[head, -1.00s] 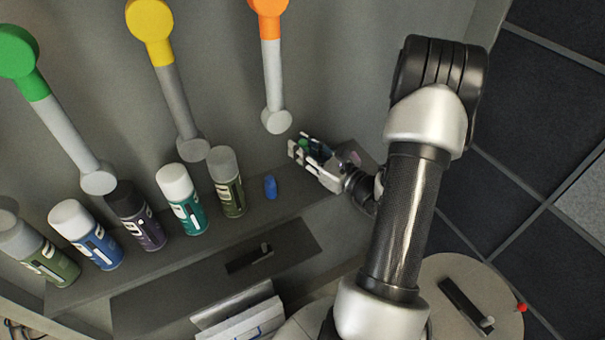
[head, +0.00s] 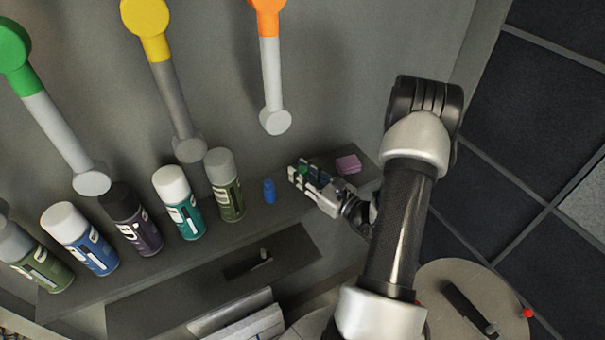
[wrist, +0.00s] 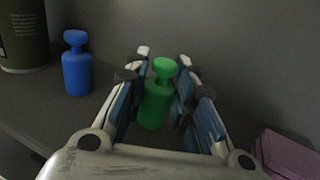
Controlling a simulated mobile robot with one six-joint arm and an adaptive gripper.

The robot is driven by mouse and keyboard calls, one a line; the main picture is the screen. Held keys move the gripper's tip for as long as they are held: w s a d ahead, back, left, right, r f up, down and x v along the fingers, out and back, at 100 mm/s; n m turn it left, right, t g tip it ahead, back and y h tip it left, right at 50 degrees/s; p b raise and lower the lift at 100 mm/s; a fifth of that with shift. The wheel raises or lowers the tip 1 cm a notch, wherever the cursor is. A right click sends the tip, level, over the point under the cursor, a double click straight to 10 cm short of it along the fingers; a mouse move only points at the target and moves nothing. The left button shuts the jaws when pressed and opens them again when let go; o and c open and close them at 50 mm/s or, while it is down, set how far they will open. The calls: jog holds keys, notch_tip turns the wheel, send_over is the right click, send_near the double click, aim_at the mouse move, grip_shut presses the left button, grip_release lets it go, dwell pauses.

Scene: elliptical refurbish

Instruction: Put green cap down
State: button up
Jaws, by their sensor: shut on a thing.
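The green cap (wrist: 155,104) is a small bottle-shaped piece with a round knob on top. It stands upright between the fingers of my gripper (wrist: 160,85) in the wrist view. In the head view the green cap (head: 304,169) shows only as a small green spot between the fingers. My gripper (head: 303,177) is shut on it, low over the grey shelf (head: 205,245), to the right of the blue cap. Whether the green cap's bottom touches the shelf is hidden by the gripper.
A similar blue cap (head: 269,191) stands left of my gripper; it also shows in the wrist view (wrist: 76,66). Several spray cans, the nearest olive (head: 224,184), line the shelf farther left. A pink block (head: 348,164) lies to the right. The wall is close behind.

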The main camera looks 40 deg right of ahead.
jog(key=o, duration=0.7)
jog(key=shift+s+d+r+p, duration=0.1)
jog(key=shift+s+r+p, duration=0.05)
jog(key=shift+s+p, duration=0.15)
jog(key=s, duration=1.1)
jog(key=shift+s+d, duration=0.2)
jog(key=shift+d, duration=0.2)
